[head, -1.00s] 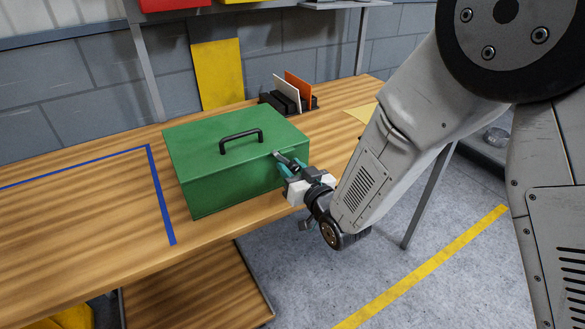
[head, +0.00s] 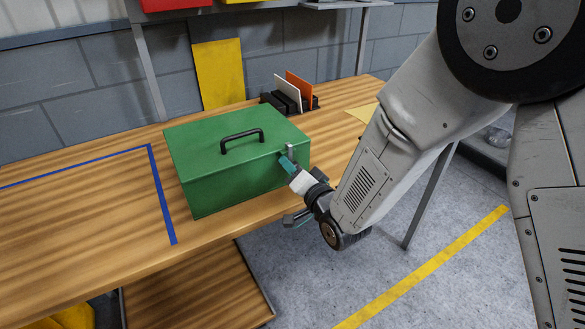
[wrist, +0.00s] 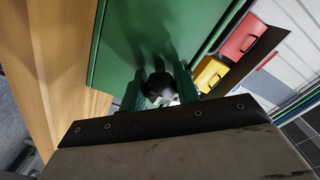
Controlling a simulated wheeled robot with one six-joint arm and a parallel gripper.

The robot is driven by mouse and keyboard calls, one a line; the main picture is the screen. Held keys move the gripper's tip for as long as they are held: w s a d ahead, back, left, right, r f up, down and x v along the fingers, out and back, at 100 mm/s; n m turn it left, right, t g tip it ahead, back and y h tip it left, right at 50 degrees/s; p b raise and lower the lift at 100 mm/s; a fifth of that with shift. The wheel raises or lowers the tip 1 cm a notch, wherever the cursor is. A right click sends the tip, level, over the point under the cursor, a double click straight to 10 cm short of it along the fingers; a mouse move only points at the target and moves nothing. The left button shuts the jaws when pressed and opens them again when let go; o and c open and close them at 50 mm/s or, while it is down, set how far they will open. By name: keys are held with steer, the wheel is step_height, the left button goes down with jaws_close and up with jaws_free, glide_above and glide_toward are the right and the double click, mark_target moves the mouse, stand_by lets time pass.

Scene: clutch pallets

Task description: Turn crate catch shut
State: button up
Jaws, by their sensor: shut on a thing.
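The green crate (head: 225,175) stands on the wooden bench with its lid down and a black handle (head: 241,141) on top. It also shows in the wrist view (wrist: 125,35). The catch is on the crate's right-hand front face near the lid edge; a small grey upright part of it (head: 290,149) shows above my fingers. My gripper (head: 287,163) is at this face, rolled so one finger hides the other. In the wrist view my gripper (wrist: 160,84) has its two green fingers on either side of a dark rounded knob (wrist: 158,90), shut on it. The catch's lower part is hidden.
Blue tape (head: 160,195) marks the bench left of the crate. A black rack (head: 288,101) with a white and an orange plate stands behind it. A yellow panel (head: 217,74) leans at the wall. The bench's front edge lies close below the crate.

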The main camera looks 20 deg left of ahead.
stand_by(0.5)
steer(key=o, duration=1)
steer(key=shift+d, duration=0.1)
steer(key=shift+c, duration=0.2)
